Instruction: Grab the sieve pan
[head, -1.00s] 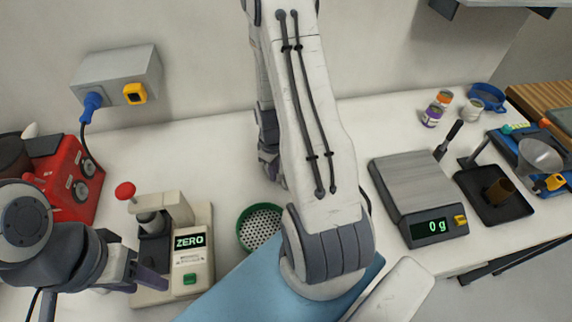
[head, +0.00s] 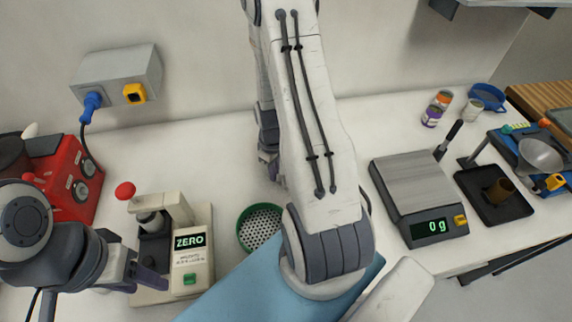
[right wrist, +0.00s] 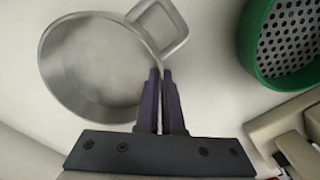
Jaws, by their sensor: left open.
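A round grey metal pan (right wrist: 62,92) with a loop handle, taken as the sieve pan, is at the left of the right wrist view. My right gripper (right wrist: 161,76) has its purple fingers close together at the pan's right rim, below the handle. The pan's wall runs between the fingertips, so the gripper looks shut on it. In the head view my raised right arm hides the pan and the right gripper. My left gripper (head: 142,268) is open and empty at the lower left, by the device reading ZERO.
A green-rimmed perforated sieve (head: 242,240) lies near the counter's front; it also shows in the right wrist view (right wrist: 256,72). The ZERO device (head: 190,262) stands to its left. A scale (head: 410,185) reads 0 g at right. A red machine (head: 75,180) is at left.

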